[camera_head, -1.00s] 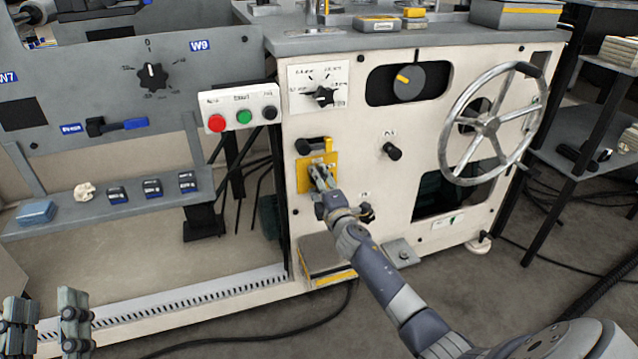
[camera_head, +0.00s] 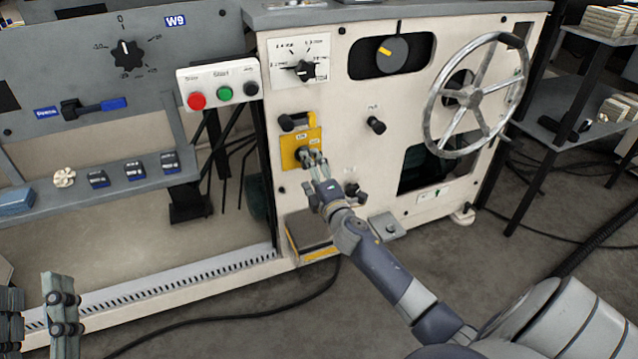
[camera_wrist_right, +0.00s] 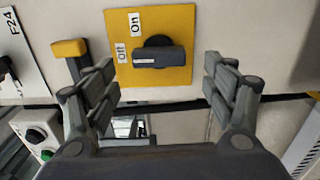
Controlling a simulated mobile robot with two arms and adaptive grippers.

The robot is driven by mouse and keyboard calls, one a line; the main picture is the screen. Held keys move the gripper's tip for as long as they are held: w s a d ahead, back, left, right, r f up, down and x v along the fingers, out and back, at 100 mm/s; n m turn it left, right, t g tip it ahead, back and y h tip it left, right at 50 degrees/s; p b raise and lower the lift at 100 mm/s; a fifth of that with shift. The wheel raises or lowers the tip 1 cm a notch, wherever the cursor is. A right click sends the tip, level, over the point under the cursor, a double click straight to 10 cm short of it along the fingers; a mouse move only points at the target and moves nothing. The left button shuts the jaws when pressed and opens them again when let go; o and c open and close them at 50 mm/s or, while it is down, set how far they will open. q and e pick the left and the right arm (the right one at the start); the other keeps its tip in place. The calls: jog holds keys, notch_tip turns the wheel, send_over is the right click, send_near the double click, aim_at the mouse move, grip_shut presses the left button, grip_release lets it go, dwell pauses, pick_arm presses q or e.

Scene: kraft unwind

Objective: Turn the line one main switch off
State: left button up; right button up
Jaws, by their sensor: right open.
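The switch is a yellow plate (camera_head: 314,136) with a dark knob on the cream machine front. In the right wrist view, the plate (camera_wrist_right: 178,22) carries "On" and "Off" labels. Its dark handle (camera_wrist_right: 160,58) lies level there, its white-marked left end beside "Off". My right gripper (camera_head: 313,160) is at the plate's lower right in the head view. Its fingers (camera_wrist_right: 163,92) are open, one on each side of the handle and apart from it. My left gripper (camera_head: 36,312) is at the bottom left, open and empty, far from the switch.
A dark lever with a yellow end (camera_wrist_right: 68,48) sits next to the plate. A handwheel (camera_head: 470,96), a dial (camera_head: 304,70) and a push-button box (camera_head: 222,92) surround the switch. A low yellow-edged step (camera_head: 310,238) stands below.

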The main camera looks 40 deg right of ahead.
jog(key=v, duration=0.6)
jog(key=shift+a, duration=0.1)
dwell(0.3)
